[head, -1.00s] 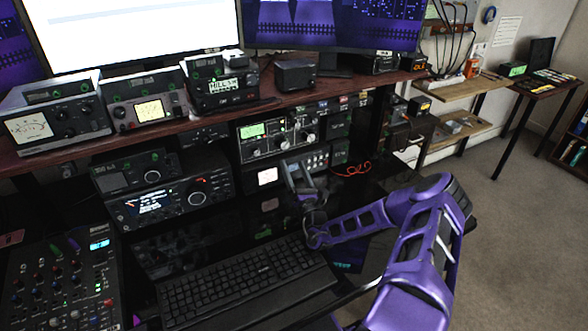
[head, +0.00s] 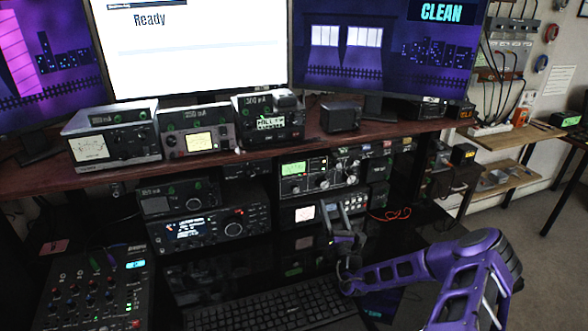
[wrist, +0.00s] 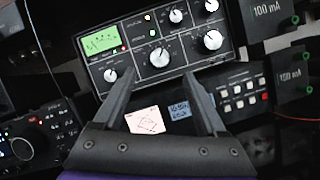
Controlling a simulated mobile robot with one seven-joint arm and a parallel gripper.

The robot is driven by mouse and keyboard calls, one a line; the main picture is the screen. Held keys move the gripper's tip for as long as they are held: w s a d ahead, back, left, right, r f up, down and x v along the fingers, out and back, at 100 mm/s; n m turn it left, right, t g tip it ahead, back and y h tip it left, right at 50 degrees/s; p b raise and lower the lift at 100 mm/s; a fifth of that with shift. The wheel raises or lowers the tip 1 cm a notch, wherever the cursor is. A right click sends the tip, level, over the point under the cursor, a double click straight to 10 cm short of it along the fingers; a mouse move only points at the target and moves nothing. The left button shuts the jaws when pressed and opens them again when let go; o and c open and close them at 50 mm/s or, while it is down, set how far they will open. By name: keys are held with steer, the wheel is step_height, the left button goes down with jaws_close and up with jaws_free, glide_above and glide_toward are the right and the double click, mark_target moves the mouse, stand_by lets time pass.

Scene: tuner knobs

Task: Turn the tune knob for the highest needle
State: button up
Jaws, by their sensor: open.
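The tuner (head: 318,178) is a dark box with a green-lit meter and several pale-topped knobs, on the shelf under the desk's raised board. In the wrist view its green meter (wrist: 103,42) shows a scale, but the needle is too small to read. A large knob (wrist: 159,57) sits in the middle of the panel, with a smaller knob (wrist: 110,75) at lower left and another knob (wrist: 212,40) at right. Labels are unreadable. My gripper (wrist: 158,76) is open and empty, its fingers pointing at the panel around the large middle knob's line. In the head view my gripper (head: 336,207) is just below the tuner.
A unit with a white screen and buttons (head: 305,213) sits directly under the tuner. A radio with a big dial (head: 205,228) is to its left. A keyboard (head: 270,308) and mixer (head: 95,300) lie in front. Red cable (head: 390,214) lies to the right.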

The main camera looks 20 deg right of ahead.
mark_target(325, 187)
steer(key=shift+f, duration=0.1)
steer(key=w+n+y+b, duration=0.1)
steer(key=w+n, duration=0.1)
steer(key=w+r+n+y+b, duration=0.1)
steer(key=w+n, duration=0.1)
steer(key=w, duration=0.1)
steer(key=w+r+n+b, duration=0.1)
steer(key=w+n, duration=0.1)
steer(key=shift+w+d+r+y, duration=0.15)
steer(key=shift+d+r+y, duration=0.1)
steer(key=shift+d+y, duration=0.15)
jaws_close()
stand_by(0.3)
